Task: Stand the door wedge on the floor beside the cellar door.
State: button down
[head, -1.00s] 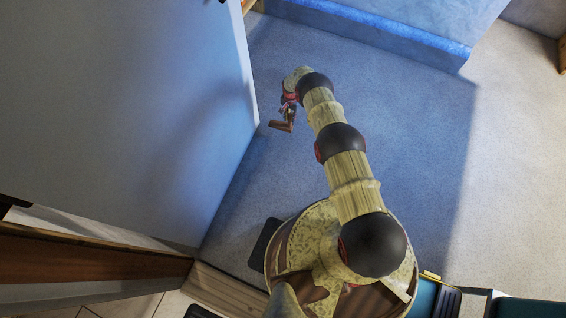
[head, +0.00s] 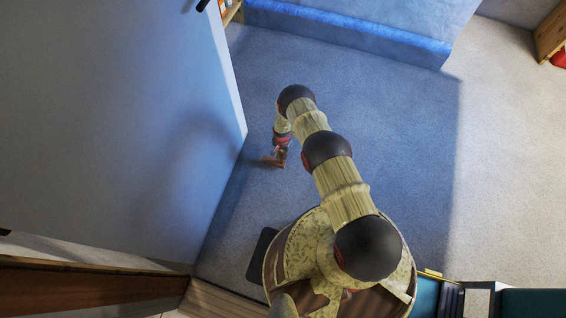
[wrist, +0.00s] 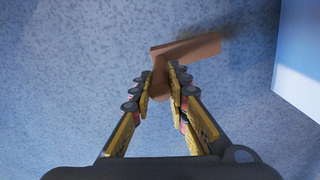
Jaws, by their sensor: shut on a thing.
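The door wedge is brown and wood-like. In the wrist view the wedge (wrist: 190,50) sits at the fingertips, with its wide part sticking out beyond them to the upper right. My gripper (wrist: 161,82) is shut on its narrower part. In the head view the wedge (head: 270,161) shows small at the tip of my gripper (head: 279,151), close to the floor. I cannot tell whether it touches the floor. The cellar door (head: 120,110) is the large pale blue panel on the left, standing open. The wedge is to the right of its free edge; the door's edge also shows in the wrist view (wrist: 300,60).
Blue-grey carpet (head: 380,130) is clear around the gripper and to the right. A low blue ledge (head: 350,28) runs along the back. A wooden shelf (head: 232,12) stands behind the door's top. A wooden piece (head: 552,32) is at the far right.

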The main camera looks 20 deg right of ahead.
aim_at(283, 165)
jog(key=shift+s+a+f+b, duration=0.15)
jog(key=shift+s+f+b, duration=0.25)
jog(key=shift+s+f, duration=0.65)
jog(key=shift+w+f+b, duration=0.15)
jog(key=shift+f+b, duration=0.15)
jog(key=shift+f, duration=0.45)
jog(key=shift+w+f+b, duration=0.1)
jog(key=shift+f+b, duration=0.15)
jog(key=shift+f, duration=0.6)
jog(key=c, duration=1.8)
grip_release()
jog(key=shift+o, duration=0.4)
jog(key=shift+f, duration=0.1)
notch_tip(283, 165, up, 12)
jog(key=p, duration=0.4)
jog(key=shift+r+p, duration=0.2)
jog(key=shift+p, duration=0.2)
